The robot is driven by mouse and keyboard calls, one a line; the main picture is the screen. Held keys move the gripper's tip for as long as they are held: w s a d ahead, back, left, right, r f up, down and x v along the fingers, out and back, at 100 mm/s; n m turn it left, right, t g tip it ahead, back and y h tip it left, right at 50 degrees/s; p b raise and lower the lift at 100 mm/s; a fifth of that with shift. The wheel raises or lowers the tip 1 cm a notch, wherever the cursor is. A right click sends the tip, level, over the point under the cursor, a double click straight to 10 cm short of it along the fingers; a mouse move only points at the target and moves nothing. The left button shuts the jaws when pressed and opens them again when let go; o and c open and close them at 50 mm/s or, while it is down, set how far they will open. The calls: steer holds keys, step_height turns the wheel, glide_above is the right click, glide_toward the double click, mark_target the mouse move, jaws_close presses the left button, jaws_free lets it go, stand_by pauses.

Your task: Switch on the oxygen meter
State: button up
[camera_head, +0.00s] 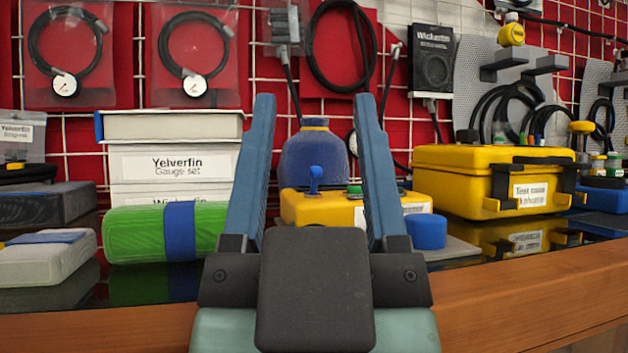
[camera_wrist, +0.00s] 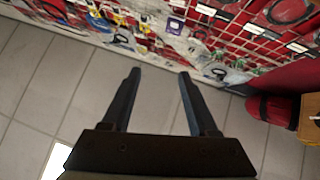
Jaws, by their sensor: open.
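A low yellow device (camera_head: 320,209) with a blue toggle-like knob (camera_head: 316,178) and a small green button (camera_head: 354,190) on top sits on the bench in the middle of the head view. It may be the oxygen meter; its label is too small and partly covered to read. My gripper (camera_head: 314,97) is open, with its two blue fingers upright in front of the device and nothing between them. The right finger hides part of the device. In the wrist view my gripper (camera_wrist: 160,72) is also open and empty, above tiled floor, apart from the wall display.
A blue rounded vessel (camera_head: 314,160) stands behind the device. A blue cylinder (camera_head: 426,231) and a yellow case (camera_head: 470,180) stand right. The wooden bench edge (camera_head: 520,290) is in front.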

steer(key=shift+r, duration=0.25)
steer(key=shift+c, duration=1.1)
step_height(320, 180, up, 5)
steer(key=p, duration=0.5)
steer(key=shift+f, duration=0.1)
jaws_close()
step_height(320, 180, up, 11)
steer(key=p, duration=1.1)
steer(key=shift+f, duration=0.15)
